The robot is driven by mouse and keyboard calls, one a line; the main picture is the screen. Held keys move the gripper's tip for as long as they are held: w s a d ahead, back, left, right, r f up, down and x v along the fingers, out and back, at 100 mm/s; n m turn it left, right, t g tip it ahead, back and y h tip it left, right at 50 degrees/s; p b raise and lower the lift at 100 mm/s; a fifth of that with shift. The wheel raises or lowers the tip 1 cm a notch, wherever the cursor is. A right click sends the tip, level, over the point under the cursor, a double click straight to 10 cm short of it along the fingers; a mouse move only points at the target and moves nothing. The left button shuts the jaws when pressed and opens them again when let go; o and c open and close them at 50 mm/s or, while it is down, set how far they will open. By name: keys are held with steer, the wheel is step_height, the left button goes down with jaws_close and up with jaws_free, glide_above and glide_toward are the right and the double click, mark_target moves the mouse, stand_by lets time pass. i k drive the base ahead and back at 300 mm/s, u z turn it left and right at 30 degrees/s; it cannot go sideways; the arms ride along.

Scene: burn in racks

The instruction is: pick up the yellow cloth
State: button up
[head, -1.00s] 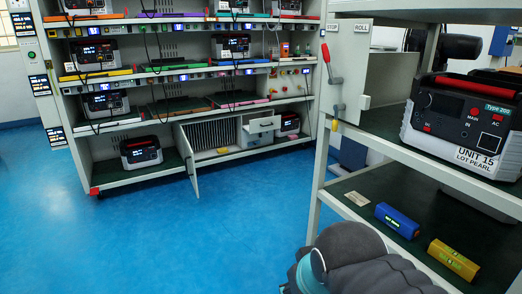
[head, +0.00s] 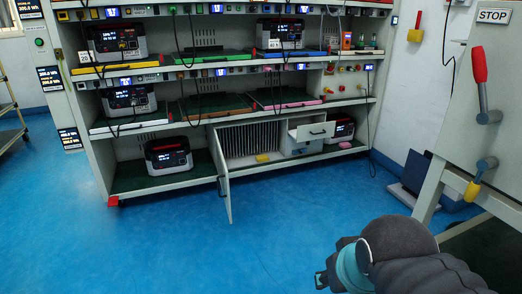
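A small folded yellow piece (head: 262,158), which looks like the yellow cloth, lies on the bottom shelf of the rack, at the front edge of an open cabinet bay. It is too small to make out its weave. My gripper (head: 321,281) is at the bottom of the head view, partly hidden by my own arm, well in front of the rack and apart from the cloth. Its fingers are too hidden to show whether they are open or shut.
The bay's door (head: 222,178) stands open, sticking out toward me left of the cloth. A drawer (head: 314,131) is pulled out to its right. A pink piece (head: 345,145) lies farther right. Blue floor (head: 170,240) is clear in front. A bench with a red-handled lever (head: 481,75) stands at right.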

mark_target(264, 158)
steer(key=z, duration=0.05)
steer(key=i, duration=3.25)
steer(key=u, duration=0.2)
